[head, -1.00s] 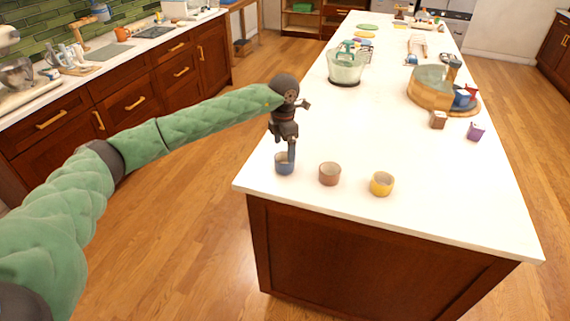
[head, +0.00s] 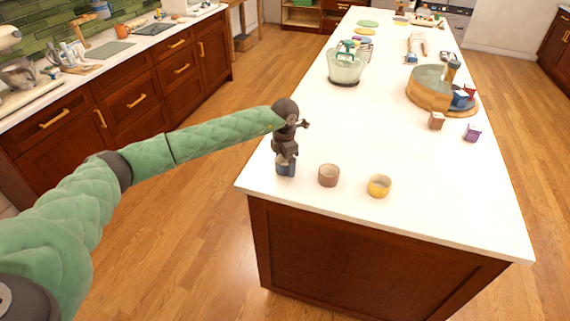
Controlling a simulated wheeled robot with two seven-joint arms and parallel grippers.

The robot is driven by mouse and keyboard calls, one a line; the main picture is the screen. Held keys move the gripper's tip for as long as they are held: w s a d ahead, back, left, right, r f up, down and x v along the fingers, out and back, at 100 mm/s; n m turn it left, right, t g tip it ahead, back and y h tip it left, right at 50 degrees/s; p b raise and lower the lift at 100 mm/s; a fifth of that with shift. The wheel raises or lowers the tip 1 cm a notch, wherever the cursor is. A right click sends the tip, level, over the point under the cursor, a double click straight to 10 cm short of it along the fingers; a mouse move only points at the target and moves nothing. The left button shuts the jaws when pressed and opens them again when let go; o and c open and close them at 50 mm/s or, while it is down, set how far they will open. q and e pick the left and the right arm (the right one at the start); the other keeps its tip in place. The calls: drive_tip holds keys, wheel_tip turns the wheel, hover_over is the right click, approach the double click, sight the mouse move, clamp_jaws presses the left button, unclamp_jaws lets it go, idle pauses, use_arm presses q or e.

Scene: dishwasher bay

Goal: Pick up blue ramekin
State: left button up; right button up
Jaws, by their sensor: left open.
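The blue ramekin (head: 286,170) stands on the white island top near its front left corner in the head view. My left gripper (head: 286,160) points down right over it and hides its upper part. The gripper is open; whether its fingers touch the ramekin's wall cannot be made out. My right gripper is out of view.
A brown ramekin (head: 328,175) and a yellow ramekin (head: 379,186) stand in a row to the right. The middle is clear.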

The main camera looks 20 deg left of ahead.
use_arm(q)
drive_tip(key=shift+f, duration=0.1)
drive_tip(key=c, duration=1.1)
drive_tip(key=shift+c, duration=0.3)
drive_tip(key=shift+r, duration=0.2)
